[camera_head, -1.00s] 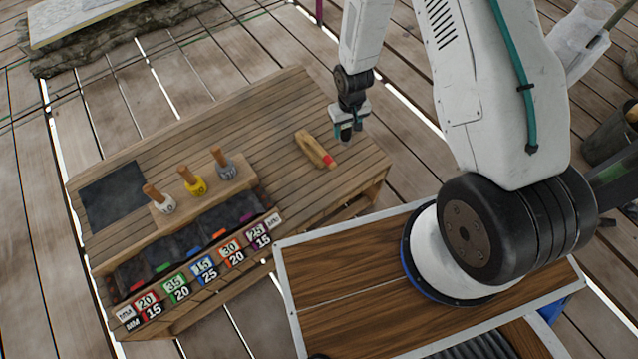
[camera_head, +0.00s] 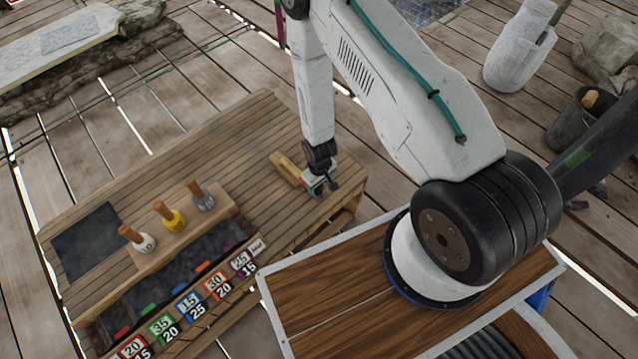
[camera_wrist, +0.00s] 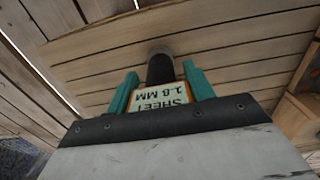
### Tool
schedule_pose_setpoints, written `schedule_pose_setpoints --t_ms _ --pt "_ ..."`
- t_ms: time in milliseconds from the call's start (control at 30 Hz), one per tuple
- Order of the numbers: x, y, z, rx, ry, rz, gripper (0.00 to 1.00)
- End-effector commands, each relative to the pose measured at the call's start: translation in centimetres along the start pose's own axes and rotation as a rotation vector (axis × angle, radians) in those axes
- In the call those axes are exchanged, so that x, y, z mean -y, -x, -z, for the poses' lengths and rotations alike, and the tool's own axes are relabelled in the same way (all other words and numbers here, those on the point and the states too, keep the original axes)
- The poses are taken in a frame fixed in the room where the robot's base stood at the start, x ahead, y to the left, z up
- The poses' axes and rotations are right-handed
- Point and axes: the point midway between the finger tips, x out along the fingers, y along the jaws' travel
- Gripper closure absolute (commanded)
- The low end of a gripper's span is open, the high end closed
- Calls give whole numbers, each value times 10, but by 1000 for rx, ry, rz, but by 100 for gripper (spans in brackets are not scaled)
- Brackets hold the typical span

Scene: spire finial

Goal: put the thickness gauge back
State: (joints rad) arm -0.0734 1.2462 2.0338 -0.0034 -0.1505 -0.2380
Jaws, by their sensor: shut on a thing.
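My gripper (camera_head: 318,186) is low over the front right part of the wooden bench (camera_head: 262,124). In the wrist view its teal fingers (camera_wrist: 160,92) are shut around a pale, orange-edged piece reading "SHEET 2.8 MM", with a dark round end. I take this held piece to be the thickness gauge (camera_wrist: 160,93). In the head view the gauge is mostly hidden by the gripper. A light wooden block (camera_head: 285,167) lies on the bench just left of the gripper. Its near end is hidden, and I cannot tell whether they touch.
Wooden-handled tools, white (camera_head: 137,240), yellow (camera_head: 170,217) and grey (camera_head: 200,195), stand in a rack along the bench. Before it is a bin row with coloured number labels (camera_head: 188,303). A dark mat (camera_head: 87,241) lies at left. The bench behind the block is clear.

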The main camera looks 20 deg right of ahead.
Motion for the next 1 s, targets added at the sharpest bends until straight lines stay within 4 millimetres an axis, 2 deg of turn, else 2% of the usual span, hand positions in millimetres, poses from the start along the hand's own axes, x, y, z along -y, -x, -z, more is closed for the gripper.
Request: schedule_pose_setpoints --t_ms 300,333,400,767,867,1000 --pt "0 -3 0 0 -1 0 79" --pt "0 -2 0 0 -1 0 39" --pt "0 -2 0 0 -1 0 26" --pt "0 4 1 -2 -1 0 26" --pt "-1 17 2 -3 -1 -1 26" --pt "-1 46 2 -5 -1 -1 26"
